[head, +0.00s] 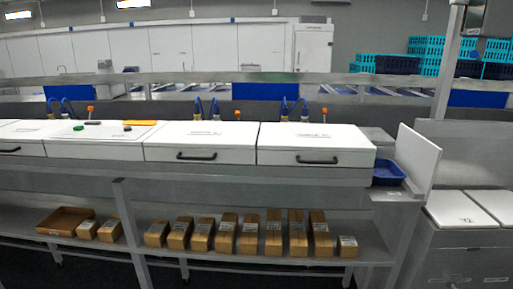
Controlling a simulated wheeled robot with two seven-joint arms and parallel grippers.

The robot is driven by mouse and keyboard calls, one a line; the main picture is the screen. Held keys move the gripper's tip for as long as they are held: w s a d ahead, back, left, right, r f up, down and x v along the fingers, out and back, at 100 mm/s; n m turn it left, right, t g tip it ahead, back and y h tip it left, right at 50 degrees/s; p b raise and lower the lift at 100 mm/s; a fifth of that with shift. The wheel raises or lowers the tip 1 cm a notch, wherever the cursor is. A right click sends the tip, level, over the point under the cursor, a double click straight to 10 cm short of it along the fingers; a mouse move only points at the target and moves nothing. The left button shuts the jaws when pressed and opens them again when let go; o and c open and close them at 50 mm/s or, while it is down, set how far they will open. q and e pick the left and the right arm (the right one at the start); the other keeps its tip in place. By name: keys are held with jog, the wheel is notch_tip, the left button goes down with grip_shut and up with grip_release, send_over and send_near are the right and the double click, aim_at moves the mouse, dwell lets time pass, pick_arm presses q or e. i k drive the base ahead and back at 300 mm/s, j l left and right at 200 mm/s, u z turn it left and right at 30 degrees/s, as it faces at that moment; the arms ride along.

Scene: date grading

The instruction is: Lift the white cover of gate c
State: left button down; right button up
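A row of white covers with black handles runs along the grey counter. One cover (200,131) is in the middle, with its handle (196,156) on the front face. Another cover (345,134) is to its right, with a handle (316,160) too. Both look closed and flat, and each has small dark lettering on top that is too small to read. A further cover (25,130) is cut off by the left edge. I cannot tell which one is gate c. Neither of my grippers is in view.
A white top (75,137) left of the middle cover carries small coloured items. A blue tray (388,172) and an upright white panel (415,158) stand at the counter's right end. Cardboard boxes (273,235) line the lower shelf (345,253). White-lidded bins (460,210) stand at right.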

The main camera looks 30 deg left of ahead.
aim_at(178, 140)
jog(key=u, duration=1.35)
